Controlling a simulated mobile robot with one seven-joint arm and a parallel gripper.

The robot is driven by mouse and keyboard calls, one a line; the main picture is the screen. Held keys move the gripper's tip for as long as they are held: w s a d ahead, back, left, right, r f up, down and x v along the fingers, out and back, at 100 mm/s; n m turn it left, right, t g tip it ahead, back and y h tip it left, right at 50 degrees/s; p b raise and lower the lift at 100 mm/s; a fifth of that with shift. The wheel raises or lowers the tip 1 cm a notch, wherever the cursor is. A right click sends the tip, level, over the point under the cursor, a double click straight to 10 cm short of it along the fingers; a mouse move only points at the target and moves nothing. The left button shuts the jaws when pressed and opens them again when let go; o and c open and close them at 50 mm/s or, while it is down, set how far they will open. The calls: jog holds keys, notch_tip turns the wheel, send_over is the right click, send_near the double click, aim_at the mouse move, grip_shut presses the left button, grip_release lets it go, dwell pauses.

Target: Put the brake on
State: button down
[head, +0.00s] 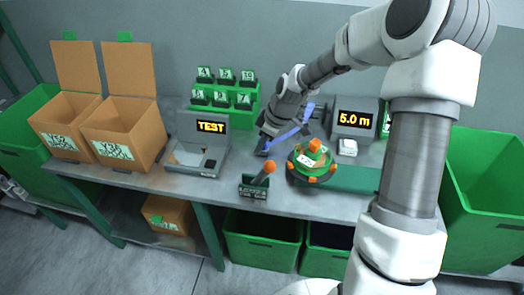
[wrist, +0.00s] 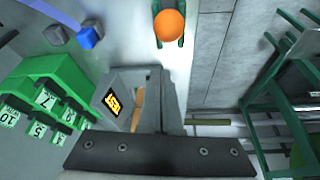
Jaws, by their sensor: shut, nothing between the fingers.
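A lever with an orange knob (head: 270,167) rises from a small dark green labelled base (head: 254,187) at the bench's front edge. The lever leans a little to the right; the label is too small to read surely. The knob (wrist: 169,25) also shows at the top of the wrist view, with green brackets beside it. My gripper (head: 264,150) is shut and empty, pointing down above the bench just behind the lever and apart from it. In the wrist view only a dark bar of my gripper (wrist: 160,155) shows; its fingertips are hard to make out.
A green reel with orange knobs (head: 314,161) stands right of the lever. A blue bar (head: 290,132) passes by my gripper. The TEST device (head: 197,150) is left, the 5.0 m display (head: 354,119) back right. Green numbered blocks (head: 225,95) stand behind. Two cardboard boxes (head: 125,130) stand far left.

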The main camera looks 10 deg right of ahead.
jog(key=s+d+r, duration=0.3)
jog(key=d+r, duration=0.2)
jog(key=d, duration=0.1)
jog(key=shift+d, duration=0.1)
dwell(0.5)
